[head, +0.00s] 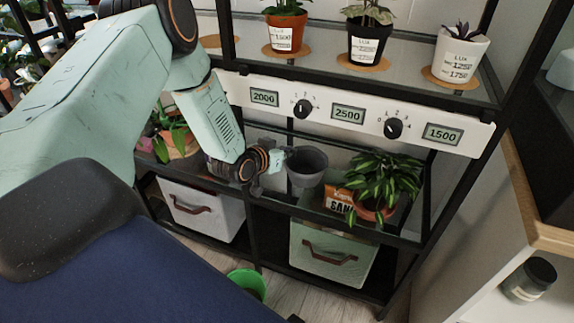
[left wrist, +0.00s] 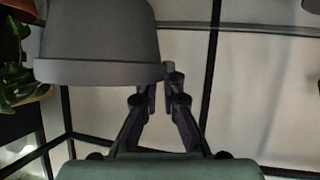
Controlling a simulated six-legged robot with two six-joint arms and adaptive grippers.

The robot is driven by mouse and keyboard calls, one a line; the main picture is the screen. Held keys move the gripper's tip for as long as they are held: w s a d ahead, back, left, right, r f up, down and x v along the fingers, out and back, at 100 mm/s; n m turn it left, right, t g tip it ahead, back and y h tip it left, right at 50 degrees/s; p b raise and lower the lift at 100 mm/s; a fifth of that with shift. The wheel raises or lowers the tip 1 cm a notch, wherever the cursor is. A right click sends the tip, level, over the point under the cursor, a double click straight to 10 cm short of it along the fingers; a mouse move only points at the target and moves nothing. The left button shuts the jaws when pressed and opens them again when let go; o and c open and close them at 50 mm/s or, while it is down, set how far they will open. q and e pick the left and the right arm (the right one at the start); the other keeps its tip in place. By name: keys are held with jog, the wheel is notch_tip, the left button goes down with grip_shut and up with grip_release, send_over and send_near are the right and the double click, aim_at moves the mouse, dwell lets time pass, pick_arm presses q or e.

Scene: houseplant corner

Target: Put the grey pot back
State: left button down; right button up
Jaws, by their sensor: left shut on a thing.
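The grey pot (head: 307,167) is held by my left gripper (head: 280,160) above the middle shelf of the black rack. The pot looks upright and its open top shows dark inside; I cannot tell whether its base touches the shelf. In the left wrist view the grey pot (left wrist: 100,40) fills the upper left, its rim lowest in the picture. The fingers of the left gripper (left wrist: 166,85) are shut on the rim's side. My right gripper is not in view.
Another potted plant (head: 178,143) stands left. A panel with dials (head: 347,114) runs above. Three labelled pots, one of them black (head: 368,42), stand on cork mats on the upper shelf.

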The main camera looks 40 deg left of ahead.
aim_at(305, 168)
pick_arm(q)
notch_tip(305, 168, down, 4)
jog(key=shift+r+b, duration=0.15)
jog(key=shift+b, duration=0.8)
jog(key=shift+r, duration=0.1)
jog(key=c, duration=2)
grip_release()
jog(key=shift+f, duration=0.2)
jog(key=o, duration=0.5)
jog(key=shift+r, duration=0.15)
